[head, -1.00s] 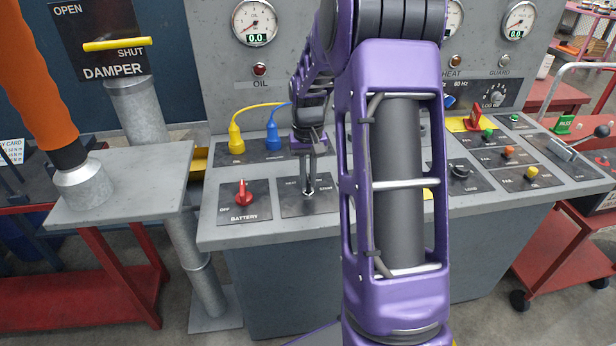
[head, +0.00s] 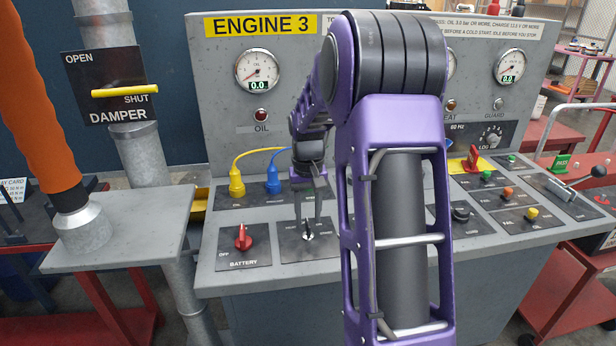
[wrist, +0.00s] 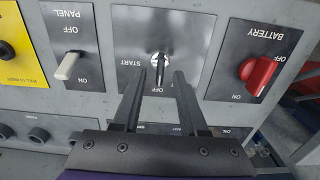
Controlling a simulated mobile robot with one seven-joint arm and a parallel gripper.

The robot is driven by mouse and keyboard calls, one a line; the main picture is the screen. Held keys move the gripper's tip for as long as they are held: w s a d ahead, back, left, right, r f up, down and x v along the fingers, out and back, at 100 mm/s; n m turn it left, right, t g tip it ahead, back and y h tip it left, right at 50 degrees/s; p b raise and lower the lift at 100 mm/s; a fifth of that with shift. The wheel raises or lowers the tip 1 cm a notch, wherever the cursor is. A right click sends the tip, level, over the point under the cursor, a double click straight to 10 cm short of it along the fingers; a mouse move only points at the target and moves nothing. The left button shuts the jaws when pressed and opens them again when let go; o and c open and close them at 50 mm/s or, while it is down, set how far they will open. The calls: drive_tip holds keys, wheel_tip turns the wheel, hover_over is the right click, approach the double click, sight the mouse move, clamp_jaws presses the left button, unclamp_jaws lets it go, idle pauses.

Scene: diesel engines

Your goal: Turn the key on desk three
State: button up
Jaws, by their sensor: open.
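The desk is under the ENGINE 3 sign (head: 262,25). Its small silver key (head: 308,236) sits in a dark switch plate (head: 290,254) right of the red BATTERY knob (head: 243,238). In the wrist view the key (wrist: 159,62) is roughly upright in the picture, with START on its left and OFF just below it. My gripper (head: 308,219) is above the key, pointing down. In the wrist view my gripper (wrist: 160,76) has its two fingers apart, one on each side of the key's line. I cannot tell whether either finger touches the key.
A yellow plug (head: 236,183) and a blue plug (head: 273,181) stand behind the switch. The white PANEL switch (wrist: 67,65) and the BATTERY knob (wrist: 258,75) flank the key plate. A yellow damper handle (head: 125,92) and orange hose (head: 35,100) are at left.

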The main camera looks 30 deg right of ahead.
sight(308, 222)
wheel_tip(308, 222, up, 15)
drive_tip(key=p, duration=0.1)
drive_tip(key=shift+f, duration=0.2)
idle(0.3)
